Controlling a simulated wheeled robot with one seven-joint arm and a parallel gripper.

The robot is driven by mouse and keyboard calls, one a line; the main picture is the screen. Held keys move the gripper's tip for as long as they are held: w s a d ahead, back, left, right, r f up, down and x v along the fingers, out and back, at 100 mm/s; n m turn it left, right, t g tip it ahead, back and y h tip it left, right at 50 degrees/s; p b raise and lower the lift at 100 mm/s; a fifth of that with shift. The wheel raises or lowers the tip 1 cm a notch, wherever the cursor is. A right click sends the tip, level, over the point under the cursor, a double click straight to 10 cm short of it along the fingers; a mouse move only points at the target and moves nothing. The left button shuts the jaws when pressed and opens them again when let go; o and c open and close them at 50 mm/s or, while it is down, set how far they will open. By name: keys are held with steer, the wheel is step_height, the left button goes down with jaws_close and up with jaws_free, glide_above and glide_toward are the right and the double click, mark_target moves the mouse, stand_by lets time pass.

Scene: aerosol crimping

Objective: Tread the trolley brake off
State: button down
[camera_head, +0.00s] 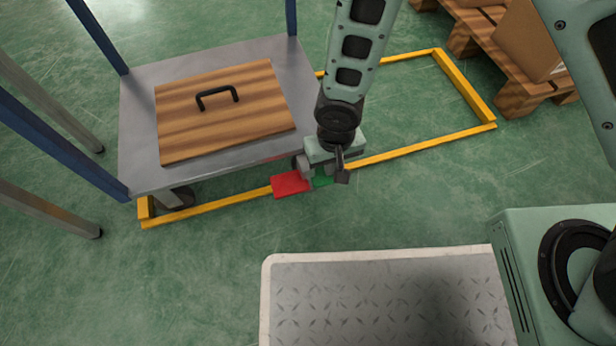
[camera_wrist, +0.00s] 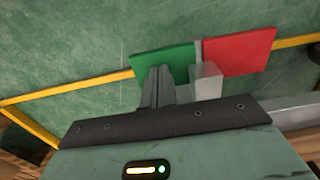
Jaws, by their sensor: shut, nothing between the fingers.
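The trolley (camera_head: 137,112) has a grey deck and blue posts and stands inside a yellow floor frame. Its brake has a red pedal (camera_head: 290,185) and a green pedal (camera_head: 322,181) side by side at the deck's near edge. In the wrist view the green pedal (camera_wrist: 166,63) is left and the red pedal (camera_wrist: 240,52) right, with a grey piece between them. My gripper (camera_head: 342,176) is shut and empty, pointing down over the green pedal. In the wrist view the fingers (camera_wrist: 178,85) overlap the green pedal's lower edge; I cannot tell if they touch it.
A wooden board (camera_head: 225,115) with a black handle lies on the trolley deck. The yellow frame (camera_head: 420,145) runs along the floor to the right. A pallet (camera_head: 500,62) with cartons stands at the back right. Green floor is clear in front of the pedals.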

steer(key=shift+f, duration=0.2)
steer(key=shift+r, duration=0.15)
step_height(320, 180, up, 8)
steer(key=p, duration=0.7)
steer(key=shift+s, duration=0.1)
stand_by(0.7)
